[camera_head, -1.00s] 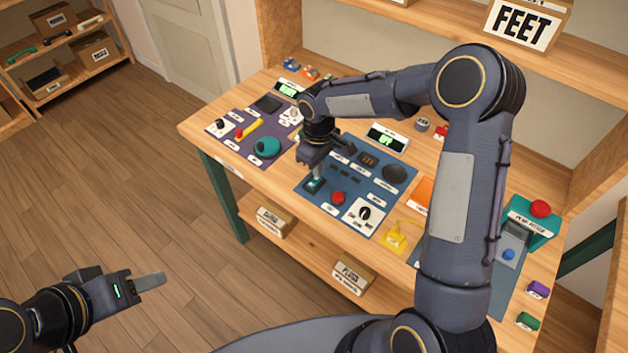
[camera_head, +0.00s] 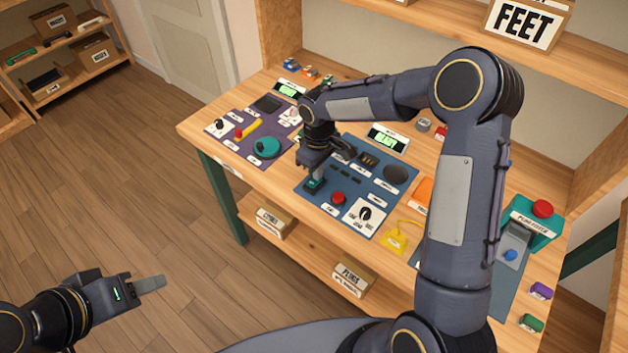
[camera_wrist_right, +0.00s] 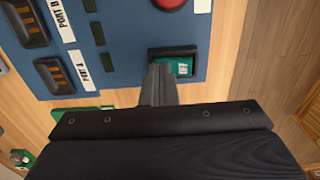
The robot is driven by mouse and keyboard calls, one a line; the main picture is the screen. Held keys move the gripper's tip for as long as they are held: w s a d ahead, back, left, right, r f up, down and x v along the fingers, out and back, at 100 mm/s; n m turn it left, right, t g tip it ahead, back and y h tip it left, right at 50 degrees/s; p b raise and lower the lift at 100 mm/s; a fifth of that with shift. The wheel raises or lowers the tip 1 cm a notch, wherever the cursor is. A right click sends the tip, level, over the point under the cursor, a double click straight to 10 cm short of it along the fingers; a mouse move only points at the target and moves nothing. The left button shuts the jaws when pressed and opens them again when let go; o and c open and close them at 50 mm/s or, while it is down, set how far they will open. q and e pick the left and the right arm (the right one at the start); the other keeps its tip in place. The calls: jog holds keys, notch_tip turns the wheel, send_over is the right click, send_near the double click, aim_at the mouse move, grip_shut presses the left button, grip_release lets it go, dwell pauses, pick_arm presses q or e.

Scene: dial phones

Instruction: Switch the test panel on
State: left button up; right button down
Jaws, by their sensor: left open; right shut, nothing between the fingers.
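The blue test panel (camera_head: 322,205) lies on the workbench, with a red button (camera_head: 338,198), a dial (camera_head: 365,213), small dark slots and a round dark grille (camera_head: 395,174). A green rocker switch (camera_head: 314,186) sits at its left front corner; it also shows in the right wrist view (camera_wrist_right: 184,67). My right gripper (camera_head: 319,178) is shut and empty, its fingertips at the switch. In the wrist view the fingertips (camera_wrist_right: 160,70) overlap the switch's edge; I cannot tell whether they press it. A small display (camera_head: 388,139) behind the panel shows lit green text. My left gripper (camera_head: 150,284) is open and empty above the floor.
A yellow part (camera_head: 396,238), an orange part (camera_head: 423,191) and a teal box with a red button (camera_head: 542,208) lie to the right. Labelled boxes (camera_head: 272,221) stand on the lower shelf.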

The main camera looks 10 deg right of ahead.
notch_tip(320, 180, up, 7)
jog(key=p, duration=0.4)
jog(key=shift+p, duration=0.3)
dwell(0.4)
jog(key=s+d+r+m+t+y, duration=0.2)
jog(key=s+d+r+m, duration=0.4)
jog(key=s+r, duration=0.75)
jog(key=s+m+t+y, duration=0.1)
jog(key=s+m+t, duration=0.2)
jog(key=s, duration=1.1)
jog(key=shift+s+t+y, duration=0.25)
jog(key=shift+t+y, duration=0.05)
jog(key=shift+y, duration=0.1)
jog(key=shift+a+f, duration=0.1)
